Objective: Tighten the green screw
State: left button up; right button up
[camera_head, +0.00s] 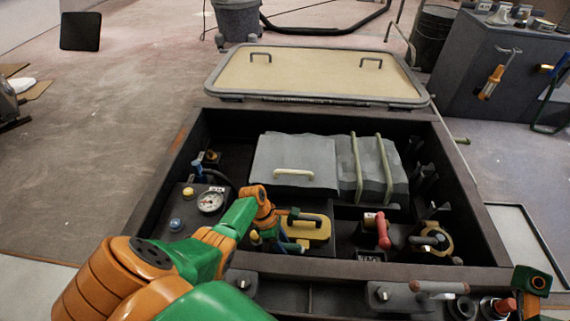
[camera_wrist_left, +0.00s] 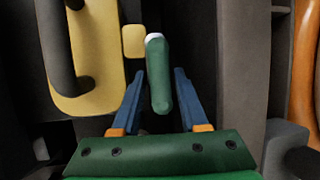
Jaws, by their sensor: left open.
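The green screw (camera_wrist_left: 159,80) shows in the left wrist view as a rounded green handle with a pale far end. My left gripper (camera_wrist_left: 158,72) is open, with one blue finger on each side of the handle and dark gaps visible between them. In the head view my left gripper (camera_head: 291,246) is down inside the open hatch, at the front of the yellow box (camera_head: 318,232). I cannot clearly pick out the screw there, as my arm and gripper crowd that spot. My right gripper is not visible.
The yellow box's black handle (camera_wrist_left: 57,45) is left of the screw. The lid (camera_head: 317,94) stands open behind.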

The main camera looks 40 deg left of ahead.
pick_arm(q)
grip_shut()
